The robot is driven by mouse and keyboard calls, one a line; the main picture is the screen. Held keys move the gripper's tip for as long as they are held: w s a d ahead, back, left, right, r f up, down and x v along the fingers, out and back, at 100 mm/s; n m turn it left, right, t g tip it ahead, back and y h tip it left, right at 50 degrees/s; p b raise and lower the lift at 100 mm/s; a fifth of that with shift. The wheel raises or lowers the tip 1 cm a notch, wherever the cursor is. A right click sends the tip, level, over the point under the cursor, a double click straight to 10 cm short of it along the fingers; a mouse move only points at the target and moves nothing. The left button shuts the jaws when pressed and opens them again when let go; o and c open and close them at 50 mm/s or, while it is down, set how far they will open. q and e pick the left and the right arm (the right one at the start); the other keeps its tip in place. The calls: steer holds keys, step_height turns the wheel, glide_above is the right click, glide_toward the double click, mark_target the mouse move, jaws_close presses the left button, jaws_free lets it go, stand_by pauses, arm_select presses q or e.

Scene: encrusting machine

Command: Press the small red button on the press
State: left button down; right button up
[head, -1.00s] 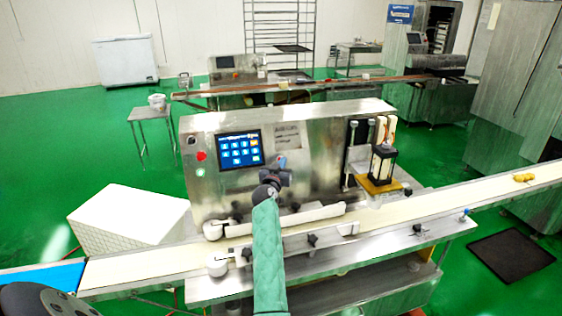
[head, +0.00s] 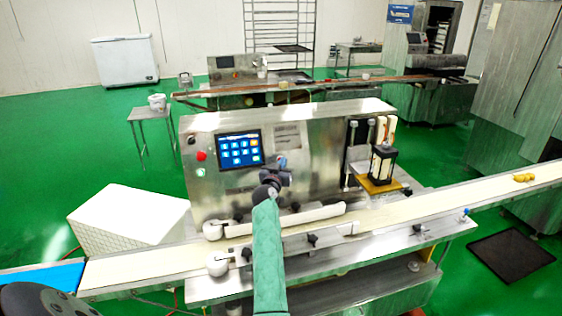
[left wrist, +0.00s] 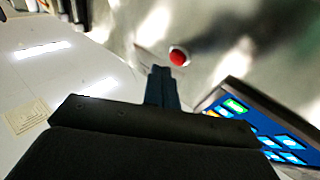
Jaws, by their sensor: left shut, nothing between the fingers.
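The small red button (head: 201,156) is on the metal front of the press (head: 300,140), left of the touchscreen (head: 240,150). My left gripper (head: 282,161) is in front of the press, right of the touchscreen and well to the right of the button. In the left wrist view, the red button (left wrist: 179,57) shows just beyond the fingertips of my left gripper (left wrist: 160,72). The fingers are shut together with nothing between them and do not appear to touch the button. My right gripper is not in view.
A green button (head: 200,172) is just below the red one. A conveyor belt (head: 145,264) runs along the front of the press, with white guide bars (head: 290,220) above it. A black-framed device (head: 382,165) stands on the right. A white box (head: 130,215) is at left.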

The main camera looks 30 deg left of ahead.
arm_select(q)
steer(key=shift+w+a+f, duration=0.1)
steer(key=shift+w+a, duration=0.15)
steer(key=shift+a, duration=0.05)
stand_by(0.4)
steer(key=shift+f+b, duration=0.1)
steer(key=shift+b, duration=0.2)
steer(key=shift+w+a+f, duration=0.1)
steer(key=shift+w+a, duration=0.1)
steer(key=shift+w, duration=0.05)
stand_by(0.4)
steer(key=shift+s+d, duration=0.1)
stand_by(0.3)
steer(key=shift+s+d+r+p, duration=0.3)
steer(key=shift+s+d+r, duration=0.05)
steer(key=shift+s+d, duration=0.05)
stand_by(0.3)
